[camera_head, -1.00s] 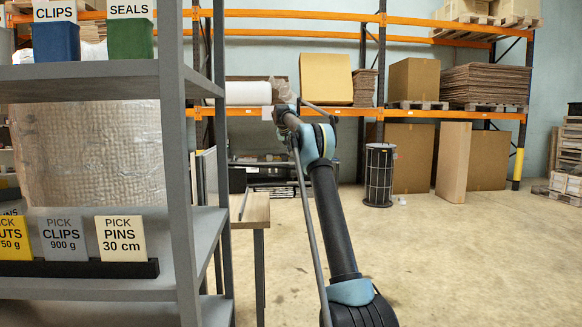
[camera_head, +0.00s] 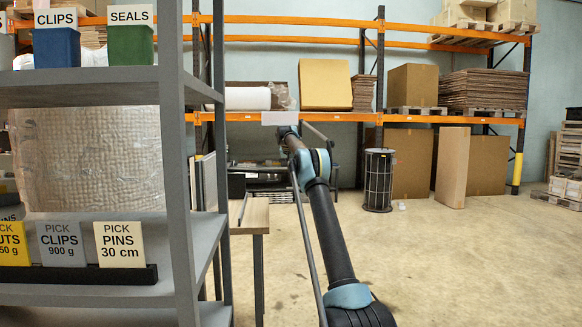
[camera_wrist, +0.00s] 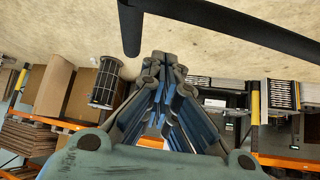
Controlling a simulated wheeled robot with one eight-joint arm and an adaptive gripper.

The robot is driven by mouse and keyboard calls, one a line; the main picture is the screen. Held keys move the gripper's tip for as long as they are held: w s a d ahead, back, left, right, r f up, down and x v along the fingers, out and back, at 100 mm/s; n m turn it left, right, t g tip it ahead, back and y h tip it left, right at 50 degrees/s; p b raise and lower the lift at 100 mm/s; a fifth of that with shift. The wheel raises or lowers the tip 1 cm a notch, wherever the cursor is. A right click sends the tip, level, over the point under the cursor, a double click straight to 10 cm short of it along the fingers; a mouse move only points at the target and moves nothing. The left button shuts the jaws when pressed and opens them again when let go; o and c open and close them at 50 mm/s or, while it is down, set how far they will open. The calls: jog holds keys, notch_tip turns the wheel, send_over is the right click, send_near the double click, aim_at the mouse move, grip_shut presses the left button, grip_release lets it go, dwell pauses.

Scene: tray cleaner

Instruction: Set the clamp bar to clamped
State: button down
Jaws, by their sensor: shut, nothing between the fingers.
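My gripper (camera_wrist: 165,65) is shut and empty in the middle of the wrist view. A dark bar with a bent end (camera_wrist: 230,22) crosses the top of that view, just beyond the fingertips. I cannot tell whether it touches them or whether it is the clamp bar. In the head view my arm reaches forward, and its wrist hides the gripper. A thin grey rod (camera_head: 308,235) runs along the left of my arm; I cannot tell what it belongs to. No clamp bar can be named for certain.
A grey shelf unit (camera_head: 180,200) with labelled bins stands close on the left. A wooden-topped table (camera_head: 250,217) is beside it. A black wire basket (camera_head: 378,180) stands on the floor before the orange rack (camera_head: 450,115).

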jog(key=shift+s+a+f, duration=0.15)
jog(key=shift+s+a, duration=0.05)
jog(key=shift+s, duration=0.4)
jog(key=shift+s+a+f, duration=0.2)
jog(key=shift+s+a, duration=0.05)
jog(key=shift+s, duration=0.3)
jog(key=shift+s+a+f, duration=0.15)
jog(key=shift+s+a, duration=0.05)
jog(key=shift+s, duration=0.4)
